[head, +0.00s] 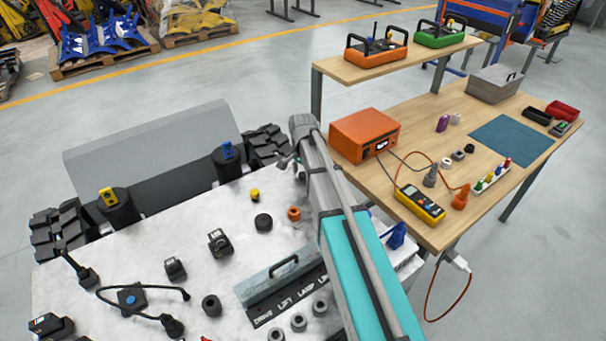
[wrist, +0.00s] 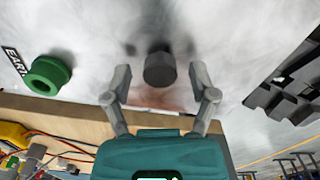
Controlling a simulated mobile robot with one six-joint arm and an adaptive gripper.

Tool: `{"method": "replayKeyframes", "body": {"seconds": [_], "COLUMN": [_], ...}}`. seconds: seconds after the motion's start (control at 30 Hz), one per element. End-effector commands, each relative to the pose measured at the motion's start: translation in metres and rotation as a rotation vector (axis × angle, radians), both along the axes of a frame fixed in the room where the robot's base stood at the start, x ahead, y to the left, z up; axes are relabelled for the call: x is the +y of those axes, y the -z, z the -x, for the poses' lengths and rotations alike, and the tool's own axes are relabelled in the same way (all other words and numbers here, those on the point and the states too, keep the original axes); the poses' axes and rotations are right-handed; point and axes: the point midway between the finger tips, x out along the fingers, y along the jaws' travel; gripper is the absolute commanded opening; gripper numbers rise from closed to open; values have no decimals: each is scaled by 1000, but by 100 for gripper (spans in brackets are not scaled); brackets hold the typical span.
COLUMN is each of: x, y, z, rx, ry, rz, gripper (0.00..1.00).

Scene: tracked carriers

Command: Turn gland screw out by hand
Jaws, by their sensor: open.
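In the wrist view a short dark grey round knob (wrist: 159,71) stands out from a pale, scuffed surface; it looks like the gland screw, though no label on it can be read. My gripper (wrist: 160,84) is open, with one grey finger on each side of the knob. Clear gaps show between the fingers and the knob, and nothing is held. How far the fingertips reach along the knob cannot be told. In the head view my arm covers this area, and the knob cannot be picked out there.
A green round fitting (wrist: 48,76) sits left of the knob beside an "EARTH" label. A black track (wrist: 285,88) is at the right. In the head view, a wooden bench (head: 470,185) with an orange box (head: 364,135) and a yellow meter (head: 419,204) stands right of my arm.

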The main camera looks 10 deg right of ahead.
Motion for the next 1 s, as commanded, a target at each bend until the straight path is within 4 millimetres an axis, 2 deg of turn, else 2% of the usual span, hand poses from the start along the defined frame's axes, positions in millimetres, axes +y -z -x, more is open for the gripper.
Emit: {"method": "replayKeyframes", "body": {"seconds": [0.3, 0.87, 1.0], "x": [0, 0, 0], "y": [0, -1, -1], "z": [0, 0, 0], "rx": [0, 0, 0], "ry": [261, 272, 272], "rz": [0, 0, 0], "gripper": [74, 74, 48]}}
